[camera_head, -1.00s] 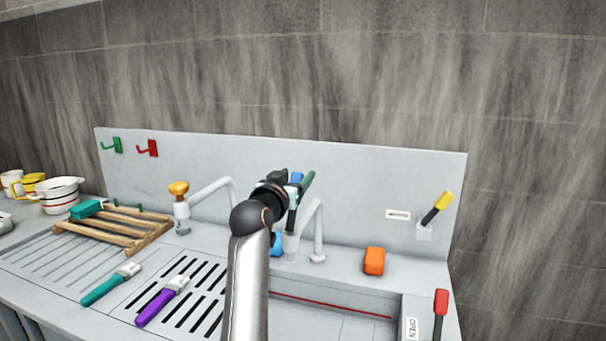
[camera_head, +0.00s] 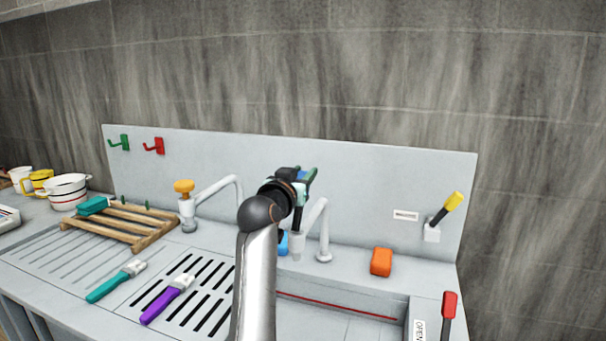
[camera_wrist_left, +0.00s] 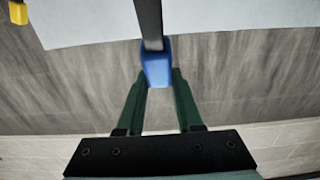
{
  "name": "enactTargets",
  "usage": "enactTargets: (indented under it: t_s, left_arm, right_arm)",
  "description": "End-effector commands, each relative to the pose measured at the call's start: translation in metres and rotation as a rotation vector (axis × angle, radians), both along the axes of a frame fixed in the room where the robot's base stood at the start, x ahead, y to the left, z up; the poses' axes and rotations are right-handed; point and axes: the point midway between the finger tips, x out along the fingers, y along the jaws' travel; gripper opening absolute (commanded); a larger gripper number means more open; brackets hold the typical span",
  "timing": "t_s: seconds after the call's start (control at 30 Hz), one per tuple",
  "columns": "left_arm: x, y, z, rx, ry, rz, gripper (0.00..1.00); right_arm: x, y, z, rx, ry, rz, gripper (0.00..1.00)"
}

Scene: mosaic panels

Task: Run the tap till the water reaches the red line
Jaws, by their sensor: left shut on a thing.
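My left gripper (camera_head: 306,180) is shut on the blue handle (camera_wrist_left: 156,64) at the end of a dark lever at the tap. In the wrist view the blue handle sits between the green fingers (camera_wrist_left: 159,90). In the head view my gripper hides most of the handle. The pale tap (camera_head: 321,225) has a curved spout beside the lever, at the back of the basin (camera_head: 340,325). The red line (camera_head: 335,304) runs along the basin's inner wall. My arm covers the basin's left part. I cannot tell whether water runs or stands there. My right gripper is not in view.
A yellow-handled lever (camera_head: 452,202) is on the back panel. A red-handled lever (camera_head: 449,305) stands by an OPEN label. An orange block (camera_head: 381,262) lies behind the basin. Another tap (camera_head: 187,205), a wooden rack (camera_head: 120,222) and two brushes (camera_head: 165,300) are left.

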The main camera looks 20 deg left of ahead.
Motion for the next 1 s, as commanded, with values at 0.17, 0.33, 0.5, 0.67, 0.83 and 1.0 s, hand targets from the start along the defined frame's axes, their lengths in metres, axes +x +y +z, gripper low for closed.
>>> enactTargets:
  t_s: [0.17, 0.33, 0.5, 0.67, 0.83, 1.0]
  left_arm:
    - [0.0, 0.0001, 0.0001, 0.0, 0.0, 0.0, 0.0]
    - [0.0, 0.0001, 0.0001, 0.0, 0.0, 0.0, 0.0]
    - [0.0, 0.0001, 0.0001, 0.0, -0.001, 0.0, 0.0]
    - [0.0, 0.0002, 0.0002, 0.0, -0.001, 0.0, 0.0]
    - [0.0, 0.0001, 0.0002, 0.0, -0.001, 0.0, 0.0]
    - [0.0, 0.0002, 0.0003, 0.0, -0.001, 0.0, 0.0]
  right_arm:
    - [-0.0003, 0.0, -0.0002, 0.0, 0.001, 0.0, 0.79]
    - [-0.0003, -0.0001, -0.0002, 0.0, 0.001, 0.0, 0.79]
    - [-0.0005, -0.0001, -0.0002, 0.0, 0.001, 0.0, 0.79]
    - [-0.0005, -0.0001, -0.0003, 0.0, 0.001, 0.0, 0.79]
    - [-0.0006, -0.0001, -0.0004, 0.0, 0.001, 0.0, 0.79]
    - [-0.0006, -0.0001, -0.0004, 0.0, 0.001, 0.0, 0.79]
